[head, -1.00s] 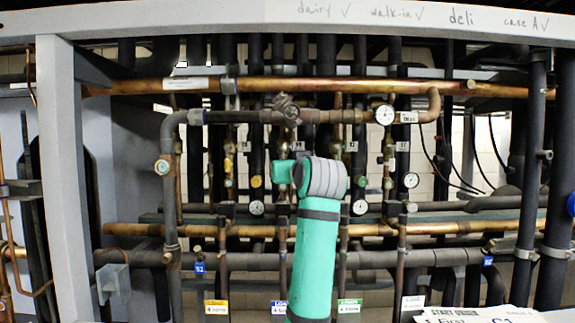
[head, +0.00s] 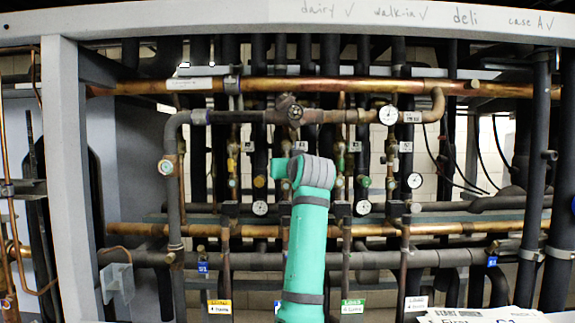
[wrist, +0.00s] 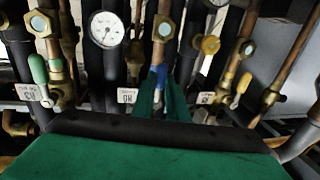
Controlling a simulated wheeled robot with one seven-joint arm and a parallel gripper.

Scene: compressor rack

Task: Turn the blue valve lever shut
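The blue valve lever (wrist: 159,74) shows near the middle of the wrist view, in front of a brass valve on a vertical pipe. My gripper (wrist: 161,88) has its two green fingers on either side of the lever, with a narrow gap between them. I cannot tell whether they touch the lever or how firmly they are set. In the head view my green arm (head: 311,215) rises in front of the rack and hides the blue lever and my fingertips.
Copper pipes (head: 330,88) cross the rack. A grey post (head: 65,180) stands at the left.

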